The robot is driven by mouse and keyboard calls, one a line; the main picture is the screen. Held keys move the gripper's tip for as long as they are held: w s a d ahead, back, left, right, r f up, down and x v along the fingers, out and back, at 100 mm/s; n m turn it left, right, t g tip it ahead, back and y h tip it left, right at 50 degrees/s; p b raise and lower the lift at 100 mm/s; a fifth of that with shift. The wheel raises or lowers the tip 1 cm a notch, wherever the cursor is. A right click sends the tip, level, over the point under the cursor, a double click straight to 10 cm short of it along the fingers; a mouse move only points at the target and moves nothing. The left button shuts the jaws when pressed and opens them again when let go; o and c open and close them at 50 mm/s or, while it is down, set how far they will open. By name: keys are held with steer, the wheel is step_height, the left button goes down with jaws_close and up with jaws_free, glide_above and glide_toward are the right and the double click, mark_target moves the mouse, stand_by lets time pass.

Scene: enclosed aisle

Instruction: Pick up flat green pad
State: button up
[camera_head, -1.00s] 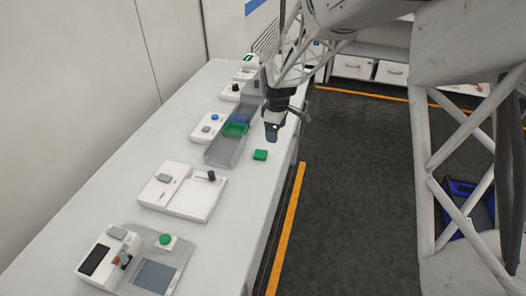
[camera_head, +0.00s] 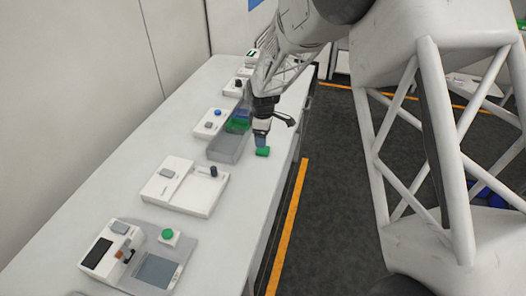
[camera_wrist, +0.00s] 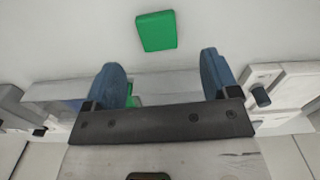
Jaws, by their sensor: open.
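The flat green pad (camera_head: 262,152) lies on the white bench top, just right of the grey tray. It also shows in the wrist view (camera_wrist: 156,31), beyond the fingertips and roughly centred between them. My gripper (camera_head: 261,142) is above the pad, close to it in the head view; the exact gap is hard to tell. In the wrist view my gripper (camera_wrist: 163,72) has its two blue fingers spread wide, with nothing between them at the tips.
A grey tray (camera_head: 226,150) holding green and blue items stands left of my gripper. White devices (camera_head: 184,186) with knobs and buttons line the bench (camera_head: 226,226). A grey panel with a green button (camera_head: 168,234) is at the near end. Bench around the pad is clear.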

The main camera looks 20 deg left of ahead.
mark_target(263, 151)
steer(key=shift+f, duration=0.7)
steer(key=shift+f, duration=0.1)
steer(key=shift+w+f, duration=0.15)
steer(key=shift+f, duration=2.35)
steer(key=shift+c, duration=0.5)
steer(key=c, duration=0.9)
